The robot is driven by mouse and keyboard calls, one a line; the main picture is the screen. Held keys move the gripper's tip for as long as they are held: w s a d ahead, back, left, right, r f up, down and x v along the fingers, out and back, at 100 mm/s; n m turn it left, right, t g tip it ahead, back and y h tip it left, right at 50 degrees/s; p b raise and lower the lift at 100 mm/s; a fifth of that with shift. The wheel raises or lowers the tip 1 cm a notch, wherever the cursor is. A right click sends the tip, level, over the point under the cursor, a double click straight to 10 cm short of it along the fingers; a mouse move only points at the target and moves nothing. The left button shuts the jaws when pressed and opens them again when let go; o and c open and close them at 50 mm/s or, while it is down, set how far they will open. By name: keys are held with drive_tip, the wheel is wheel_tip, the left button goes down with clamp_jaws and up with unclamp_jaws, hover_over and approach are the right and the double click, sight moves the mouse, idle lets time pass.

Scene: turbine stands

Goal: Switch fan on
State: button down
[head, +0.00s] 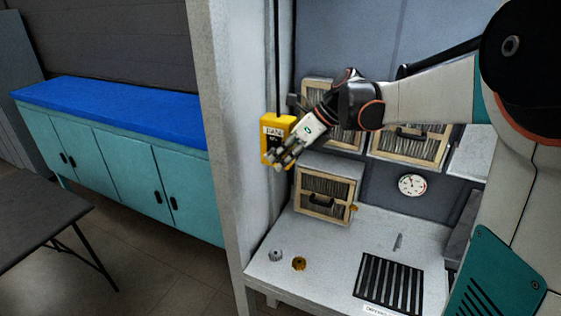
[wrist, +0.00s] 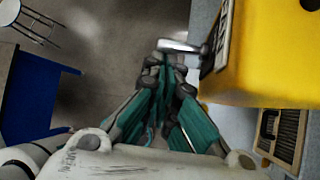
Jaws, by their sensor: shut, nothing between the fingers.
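A yellow box (head: 283,121) with a label that reads FAN is mounted on the grey post. It fills the right of the wrist view (wrist: 270,62). A pale metal lever (wrist: 180,46) sticks out from the box's labelled face. My gripper (head: 276,157) is at the lower front of the box and hides part of it in the head view. In the wrist view its fingers (wrist: 165,68) are together and empty, with their tips just by the lever. I cannot tell whether they touch it.
The grey post (head: 232,140) stands left of the box. Framed filters (head: 328,187) and a round gauge (head: 411,184) are behind and right. A white bench (head: 330,245) below holds two small knob-like parts and a black grille. A blue-topped cabinet (head: 110,108) stands at left.

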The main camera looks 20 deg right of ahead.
drive_tip(key=shift+r+g, duration=0.1)
drive_tip(key=shift+g, duration=0.2)
drive_tip(key=shift+r, duration=0.2)
drive_tip(key=shift+r+p, duration=0.4)
drive_tip(key=shift+r, duration=0.3)
